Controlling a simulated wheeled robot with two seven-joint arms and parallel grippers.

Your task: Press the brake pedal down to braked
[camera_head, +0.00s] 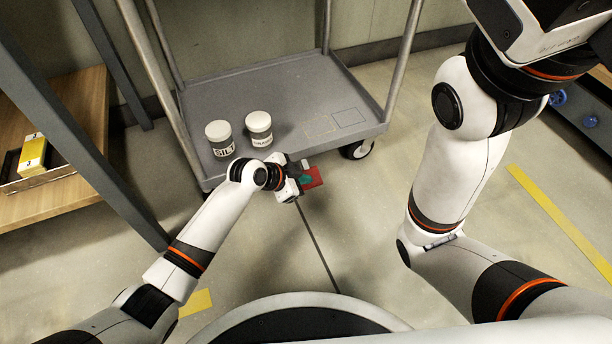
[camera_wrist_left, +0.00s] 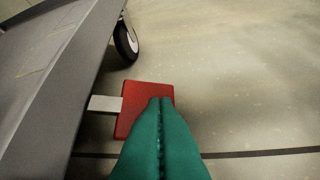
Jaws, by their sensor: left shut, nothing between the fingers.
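The red brake pedal (camera_head: 313,178) sticks out from the near edge of the grey cart (camera_head: 350,133), low by the floor. In the left wrist view the pedal (camera_wrist_left: 130,104) is a red plate on a pale bar (camera_wrist_left: 104,103) that comes from the cart's side. My left gripper (camera_head: 303,181) is shut and empty, its green fingers pointing at the pedal. In the left wrist view the fingertips (camera_wrist_left: 160,101) overlap the plate's right part. I cannot tell whether they touch it, nor how far down the pedal is. My right gripper's fingers are out of view.
Two white-lidded jars, one (camera_head: 219,138) and another (camera_head: 259,129), stand on the cart's deck. A cart wheel (camera_head: 358,149) is behind the pedal. A wooden shelf with a yellow box (camera_head: 33,155) is at left. The floor right of the cart is clear.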

